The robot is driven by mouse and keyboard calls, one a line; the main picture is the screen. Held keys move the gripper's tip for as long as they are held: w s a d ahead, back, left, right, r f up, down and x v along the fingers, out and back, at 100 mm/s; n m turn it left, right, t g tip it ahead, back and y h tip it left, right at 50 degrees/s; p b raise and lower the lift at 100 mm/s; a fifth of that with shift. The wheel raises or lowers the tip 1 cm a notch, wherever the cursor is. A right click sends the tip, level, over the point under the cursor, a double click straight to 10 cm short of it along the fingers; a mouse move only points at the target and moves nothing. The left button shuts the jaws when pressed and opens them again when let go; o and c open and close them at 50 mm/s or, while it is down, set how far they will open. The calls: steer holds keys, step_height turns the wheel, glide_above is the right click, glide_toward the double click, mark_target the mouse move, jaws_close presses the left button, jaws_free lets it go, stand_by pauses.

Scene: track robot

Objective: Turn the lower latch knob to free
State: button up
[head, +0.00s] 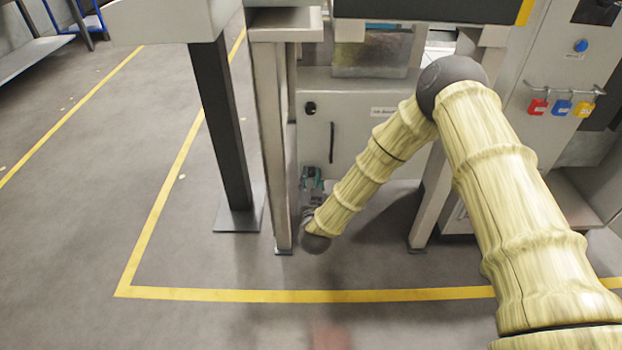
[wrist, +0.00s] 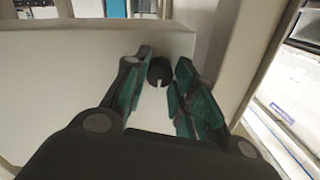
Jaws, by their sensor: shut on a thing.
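The lower latch knob (wrist: 159,72) is a small round black knob with a pale mark, on the cabinet's light panel in the wrist view. The mark runs toward the lower edge of that picture. My gripper (wrist: 163,78) has its teal-padded fingers on either side of the knob and is shut on it. In the head view my gripper (head: 312,180) is at the lower left of the grey cabinet door (head: 350,145), and the lower knob is hidden behind it. The upper black knob (head: 310,108) shows on the same door above.
A dark vertical handle (head: 332,142) is on the door. A pale frame leg (head: 272,150) stands close left of my gripper, and another leg (head: 432,200) stands to the right. Colored padlocks (head: 562,107) hang on the right cabinet. Floor in front is clear.

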steer(key=m+p, duration=0.1)
steer(key=m, duration=0.3)
steer(key=shift+m, duration=0.4)
steer(key=m, duration=0.4)
steer(key=shift+f+m, duration=0.1)
steer(key=shift+m, duration=0.2)
steer(key=m, duration=0.4)
steer(key=shift+m+h, duration=0.3)
steer(key=shift+m+t+b, duration=0.3)
steer(key=shift+m, duration=1.6)
steer(key=shift+a, duration=0.1)
steer(key=o, duration=1.1)
steer(key=shift+c, duration=0.2)
